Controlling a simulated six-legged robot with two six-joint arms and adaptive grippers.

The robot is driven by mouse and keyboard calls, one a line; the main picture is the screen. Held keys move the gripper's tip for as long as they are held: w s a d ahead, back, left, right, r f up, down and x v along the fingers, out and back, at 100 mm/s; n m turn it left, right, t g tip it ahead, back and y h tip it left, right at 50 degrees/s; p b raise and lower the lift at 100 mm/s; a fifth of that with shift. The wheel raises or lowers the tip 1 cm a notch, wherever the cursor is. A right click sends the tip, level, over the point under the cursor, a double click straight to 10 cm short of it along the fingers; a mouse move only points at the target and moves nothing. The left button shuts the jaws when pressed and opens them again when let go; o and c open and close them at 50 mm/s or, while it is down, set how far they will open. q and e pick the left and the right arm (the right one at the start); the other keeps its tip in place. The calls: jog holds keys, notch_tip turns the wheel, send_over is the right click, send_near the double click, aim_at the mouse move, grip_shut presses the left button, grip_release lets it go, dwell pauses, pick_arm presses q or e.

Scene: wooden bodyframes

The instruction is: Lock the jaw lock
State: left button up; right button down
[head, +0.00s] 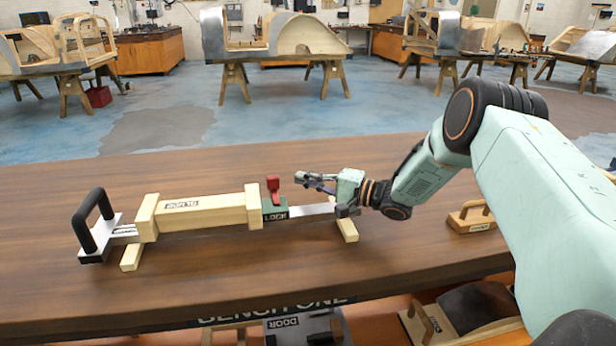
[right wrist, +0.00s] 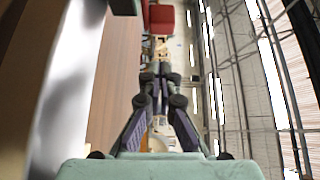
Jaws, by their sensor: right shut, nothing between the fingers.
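The jaw lock is a green block (head: 274,210) marked LOCK, with a red lever (head: 273,187) standing up from it. It sits at the right end of a pale wooden clamp body (head: 203,214) on the bench. A metal bar (head: 313,209) runs out to its right, and a black handle (head: 92,220) stands at the left end. My right gripper (head: 302,177) is shut and empty, just right of the lever and apart from it, pointing left above the bar. In the right wrist view, a red surface, apparently the lever (right wrist: 161,19), shows beyond the closed fingertips (right wrist: 160,52).
The brown bench top (head: 400,262) is mostly clear in front of the clamp. A small wooden handled block (head: 472,217) sits at the right, near my right arm. Wooden bodyframes on trestles (head: 290,38) stand across the floor, well behind the bench.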

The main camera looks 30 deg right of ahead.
jog(key=s+d, duration=0.1)
jog(key=d, duration=0.2)
jog(key=s+d, duration=0.1)
jog(key=d, duration=0.3)
jog(key=d+p, duration=0.1)
jog(key=d, duration=0.2)
jog(key=shift+s+d+f, duration=0.15)
jog(key=shift+s+f, duration=0.05)
jog(key=shift+s, duration=0.2)
jog(key=shift+a+r, duration=0.2)
jog(key=shift+a, duration=0.1)
jog(key=shift+d+f, duration=0.15)
jog(key=shift+d, duration=0.05)
